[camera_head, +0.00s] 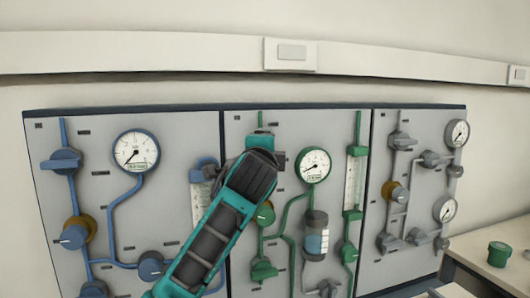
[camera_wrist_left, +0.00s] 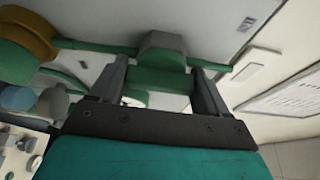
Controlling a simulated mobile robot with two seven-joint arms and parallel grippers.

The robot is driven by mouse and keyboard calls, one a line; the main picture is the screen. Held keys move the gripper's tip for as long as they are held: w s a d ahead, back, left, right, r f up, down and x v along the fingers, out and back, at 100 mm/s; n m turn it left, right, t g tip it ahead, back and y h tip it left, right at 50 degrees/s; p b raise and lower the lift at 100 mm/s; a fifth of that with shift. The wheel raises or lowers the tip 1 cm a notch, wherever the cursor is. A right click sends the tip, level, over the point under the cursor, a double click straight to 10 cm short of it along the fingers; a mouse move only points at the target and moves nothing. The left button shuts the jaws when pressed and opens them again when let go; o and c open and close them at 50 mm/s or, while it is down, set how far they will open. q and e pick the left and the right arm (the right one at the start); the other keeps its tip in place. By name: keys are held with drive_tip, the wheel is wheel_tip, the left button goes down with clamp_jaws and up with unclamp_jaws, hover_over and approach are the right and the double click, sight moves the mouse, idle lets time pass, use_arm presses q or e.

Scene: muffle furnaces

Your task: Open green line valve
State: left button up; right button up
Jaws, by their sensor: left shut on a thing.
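The green line valve (camera_head: 259,140) is at the top left of the middle panel, on a green pipe. My left gripper (camera_head: 262,158) comes up from below and covers most of it. In the left wrist view the valve's green handle (camera_wrist_left: 158,82) lies between the two fingers, and the gripper is shut on it. The handle lies roughly crosswise between the fingers. My right gripper is in neither view.
A green-line gauge (camera_head: 313,166) is just right of my gripper. Lower green valves (camera_head: 264,269) stick out below. The blue-line panel (camera_head: 100,200) is at left and the grey-line panel (camera_head: 413,200) at right. A green-lidded container (camera_head: 499,253) stands on the right bench.

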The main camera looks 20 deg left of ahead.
use_arm(q)
drive_tip(key=o, duration=1)
drive_tip(key=b+v, duration=0.1)
drive_tip(key=v, duration=1.2)
drive_tip(key=shift+a, duration=0.1)
